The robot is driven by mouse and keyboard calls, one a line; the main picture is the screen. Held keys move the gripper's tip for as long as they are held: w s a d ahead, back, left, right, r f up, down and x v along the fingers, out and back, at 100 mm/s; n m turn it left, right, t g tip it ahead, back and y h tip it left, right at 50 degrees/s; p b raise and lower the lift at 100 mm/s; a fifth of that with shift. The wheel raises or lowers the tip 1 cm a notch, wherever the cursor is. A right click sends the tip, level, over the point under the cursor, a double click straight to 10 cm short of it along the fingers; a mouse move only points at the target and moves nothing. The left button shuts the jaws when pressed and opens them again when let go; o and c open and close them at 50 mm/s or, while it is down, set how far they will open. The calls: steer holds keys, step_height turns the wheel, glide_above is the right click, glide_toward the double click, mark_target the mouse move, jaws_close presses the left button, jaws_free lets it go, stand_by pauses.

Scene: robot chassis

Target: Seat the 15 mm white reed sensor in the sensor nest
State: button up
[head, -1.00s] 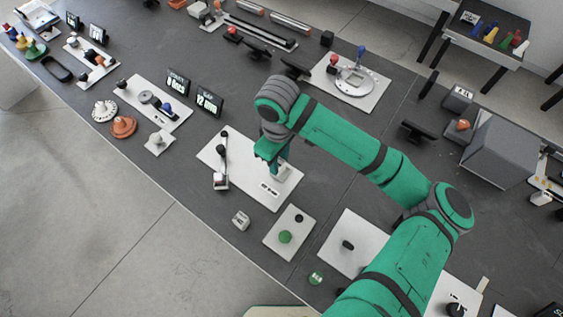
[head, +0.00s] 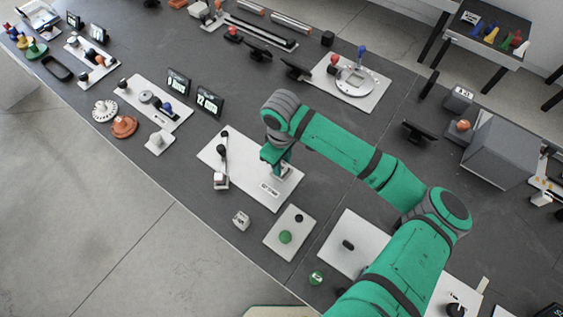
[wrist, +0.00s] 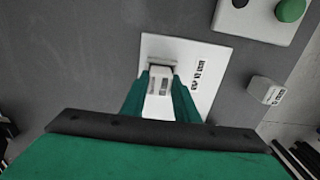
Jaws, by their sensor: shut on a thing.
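My gripper (head: 280,168) is over the right part of a white plate (head: 240,163), and its fingers (wrist: 160,95) are shut on a small white block (wrist: 158,84) with dark slots on its face. I take this block to be the white reed sensor; its size cannot be read. In the wrist view it sits between both fingertips, in front of the plate (wrist: 205,55). The sensor nest cannot be told apart from the block and fingers, and I cannot tell whether the block touches the plate. Dark lettering, too small to read surely, lies on the plate beside it.
A dark-knobbed lever piece (head: 222,180) stands on the plate's left part. A loose white block with lettering (head: 240,220) lies on the table in front. A plate with a green button (head: 285,237) is near, and another plate (head: 347,262) is at right. Bare table lies between them.

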steer(key=o, duration=1.1)
steer(key=shift+f, duration=0.1)
steer(key=shift+c, duration=0.2)
step_height(320, 180, up, 12)
steer(key=shift+r, duration=0.2)
